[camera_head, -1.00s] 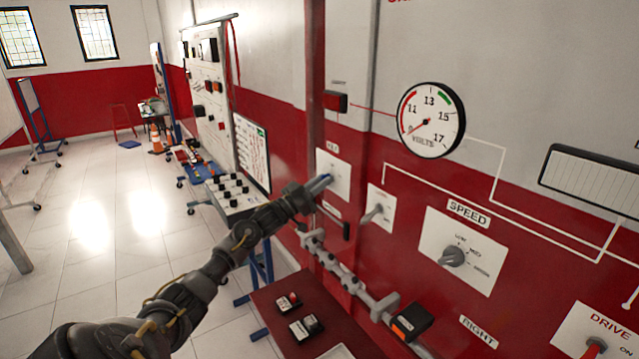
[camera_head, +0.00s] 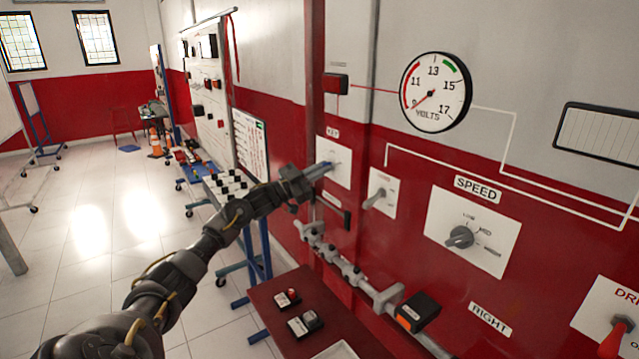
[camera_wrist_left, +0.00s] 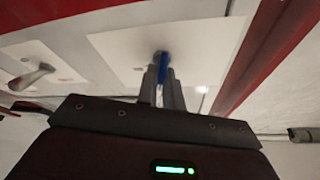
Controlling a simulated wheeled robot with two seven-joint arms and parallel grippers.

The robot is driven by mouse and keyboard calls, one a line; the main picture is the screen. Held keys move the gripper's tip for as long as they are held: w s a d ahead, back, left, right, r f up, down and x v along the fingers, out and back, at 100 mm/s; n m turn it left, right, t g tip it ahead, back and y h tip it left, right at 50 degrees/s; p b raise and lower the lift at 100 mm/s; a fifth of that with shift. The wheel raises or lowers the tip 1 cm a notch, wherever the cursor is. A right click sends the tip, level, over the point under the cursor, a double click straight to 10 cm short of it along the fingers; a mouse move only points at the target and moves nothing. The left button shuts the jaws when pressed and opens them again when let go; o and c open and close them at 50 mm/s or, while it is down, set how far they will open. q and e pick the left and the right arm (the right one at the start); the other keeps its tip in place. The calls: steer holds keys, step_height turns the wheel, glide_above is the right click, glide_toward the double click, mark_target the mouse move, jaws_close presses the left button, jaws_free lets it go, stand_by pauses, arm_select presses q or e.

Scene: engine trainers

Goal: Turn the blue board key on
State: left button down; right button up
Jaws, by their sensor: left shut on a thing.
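The white key plate (camera_head: 338,155) is on the red and white wall board, under the label KEY. The blue key (camera_wrist_left: 164,62) sticks out from the middle of the plate in the left wrist view. My left gripper (camera_head: 322,169) reaches the plate from the left, and its two fingers (camera_wrist_left: 161,88) are shut on the blue key. The fingers hide most of the key, so its exact angle is hard to tell. The voltmeter (camera_head: 435,92) above right has its needle at the low end, near 9. My right gripper does not show.
A grey lever switch on a white plate (camera_head: 383,193) is just right of the key. The speed knob (camera_head: 460,237) and a red drive lever (camera_head: 613,338) are further right. A grey rail (camera_head: 352,272) runs below, above a dark red table (camera_head: 268,303).

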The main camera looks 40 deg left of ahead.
arm_select(q)
steer(key=shift+a+r+m+g+h+b, duration=0.1)
steer(key=shift+m+g+h+b, duration=0.4)
steer(key=shift+m, duration=1.05)
steer(key=shift+d+f+m+g+h+b, duration=0.15)
steer(key=shift+m+g+b, duration=0.65)
steer(key=shift+m, duration=0.8)
steer(key=shift+a+r+m+g+h+b, duration=0.15)
steer(key=shift+m+g+h+b, duration=0.35)
steer(key=shift+m, duration=1.05)
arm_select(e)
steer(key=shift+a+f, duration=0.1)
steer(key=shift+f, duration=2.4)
arm_select(q)
steer(key=shift+m, duration=0.3)
steer(key=c, duration=1.5)
jaws_free()
steer(key=shift+c, duration=0.2)
